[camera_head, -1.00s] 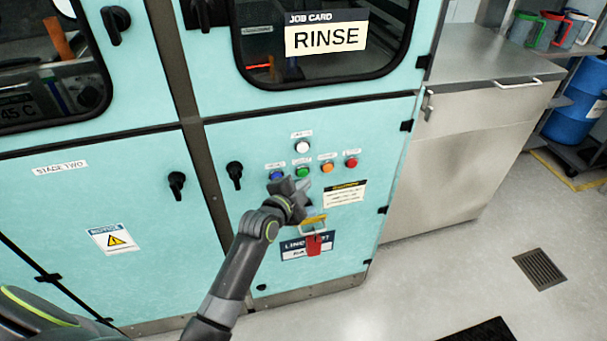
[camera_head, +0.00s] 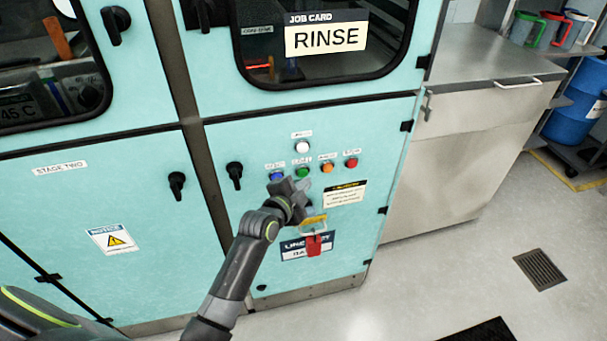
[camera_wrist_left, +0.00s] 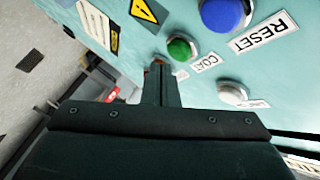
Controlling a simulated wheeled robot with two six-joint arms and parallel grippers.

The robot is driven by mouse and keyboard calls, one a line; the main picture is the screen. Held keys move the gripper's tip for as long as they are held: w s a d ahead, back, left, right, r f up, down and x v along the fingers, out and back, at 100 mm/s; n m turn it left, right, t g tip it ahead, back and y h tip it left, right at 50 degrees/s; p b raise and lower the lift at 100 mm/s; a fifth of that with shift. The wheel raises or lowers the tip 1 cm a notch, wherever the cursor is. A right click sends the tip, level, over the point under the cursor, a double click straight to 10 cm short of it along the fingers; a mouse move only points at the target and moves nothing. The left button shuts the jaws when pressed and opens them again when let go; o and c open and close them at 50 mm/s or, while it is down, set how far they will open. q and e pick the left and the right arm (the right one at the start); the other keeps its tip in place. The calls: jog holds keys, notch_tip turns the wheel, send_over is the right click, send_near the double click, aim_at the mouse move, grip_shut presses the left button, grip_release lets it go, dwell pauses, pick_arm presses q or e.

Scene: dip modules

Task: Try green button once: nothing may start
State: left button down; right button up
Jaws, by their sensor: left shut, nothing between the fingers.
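The green button (camera_head: 302,172) sits in a row on the teal cabinet's lower panel. It also shows in the left wrist view (camera_wrist_left: 180,50), beside a label reading COAT. My left gripper (camera_head: 302,185) is shut and empty, just below the green button in the head view. In the left wrist view the closed fingers (camera_wrist_left: 160,75) point at the panel beside the green button; I cannot tell whether they touch the panel. My right gripper is in neither view.
A blue button (camera_head: 277,177) labelled RESET, an orange button (camera_head: 327,168) and a red button (camera_head: 351,162) flank the green one. A white button or lamp (camera_head: 302,147) is above. A red tag (camera_head: 314,245) hangs below. A RINSE card (camera_head: 325,39) is on the window.

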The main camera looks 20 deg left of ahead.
pick_arm(q)
jog(key=shift+w, duration=0.1)
dwell(0.7)
jog(key=shift+w+a, duration=0.25)
jog(key=shift+w+a+b, duration=0.2)
jog(key=shift+w+b, duration=0.15)
dwell(0.8)
dwell(0.3)
jog(key=shift+s+d, duration=0.45)
jog(key=shift+s, duration=0.25)
jog(key=s+d, duration=0.1)
jog(key=s, duration=0.1)
jog(key=s+d+p, duration=0.1)
jog(key=s, duration=0.1)
jog(key=shift+d, duration=0.4)
dwell(0.5)
